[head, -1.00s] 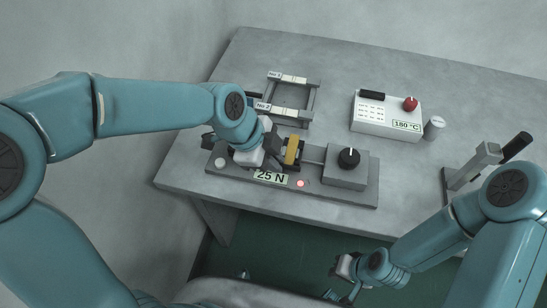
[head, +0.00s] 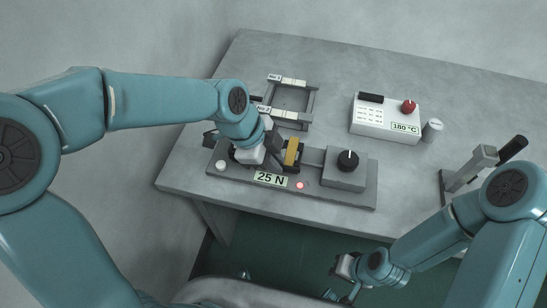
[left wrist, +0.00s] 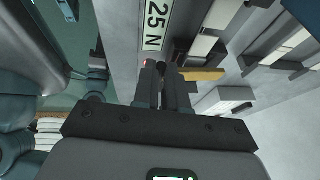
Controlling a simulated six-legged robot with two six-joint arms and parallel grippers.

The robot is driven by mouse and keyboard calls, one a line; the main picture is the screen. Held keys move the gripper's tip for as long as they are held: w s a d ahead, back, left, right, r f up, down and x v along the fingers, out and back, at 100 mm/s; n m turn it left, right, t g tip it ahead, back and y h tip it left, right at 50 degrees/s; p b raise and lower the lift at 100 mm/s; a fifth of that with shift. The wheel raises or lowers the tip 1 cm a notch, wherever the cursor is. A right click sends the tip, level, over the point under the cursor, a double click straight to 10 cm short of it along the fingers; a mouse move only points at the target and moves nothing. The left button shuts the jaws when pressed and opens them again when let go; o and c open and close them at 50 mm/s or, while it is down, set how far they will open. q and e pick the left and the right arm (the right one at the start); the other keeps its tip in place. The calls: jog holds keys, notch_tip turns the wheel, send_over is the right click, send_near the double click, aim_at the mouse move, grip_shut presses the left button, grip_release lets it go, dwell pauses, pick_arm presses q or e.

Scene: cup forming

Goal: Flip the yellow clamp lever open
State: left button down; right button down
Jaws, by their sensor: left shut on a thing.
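The yellow clamp lever (head: 291,152) stands on the grey test fixture (head: 222,180), between its left end and the block with the black knob. My left gripper (head: 279,154) is at the lever's left side and shut on it; my wrist hides part of the contact. In the left wrist view the shut fingers (left wrist: 166,86) reach to the yellow lever (left wrist: 204,75), which sticks out to their right. My right gripper (head: 343,280) hangs low in front of the table, away from the fixture; its fingers are too small to read.
The block (head: 345,178) with a black knob sits right of the lever. A 25 N label (head: 270,179) and a lit red lamp (head: 300,185) are at the front. Behind are a rack (head: 291,105) and a 180 °C box (head: 385,118). A lever press (head: 484,160) stands at right.

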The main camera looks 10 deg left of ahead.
pick_arm(q)
jog(key=shift+w+r+n+g+p, duration=0.25)
jog(key=shift+w+r+g+p, duration=0.5)
jog(key=shift+p, duration=1)
jog(key=shift+w+r+n+g+p, duration=0.2)
jog(key=shift+w+r+g+p, duration=0.4)
jog(key=shift+g+p, duration=0.9)
jog(key=shift+w+r+n+g+p, duration=0.3)
jog(key=shift+r+g+p, duration=0.55)
jog(key=shift+p, duration=1.1)
jog(key=c, duration=1.2)
grip_release()
jog(key=shift+o, duration=0.2)
jog(key=shift+w+r, duration=0.1)
jog(key=v, duration=1.6)
jog(key=shift+a+r, duration=0.1)
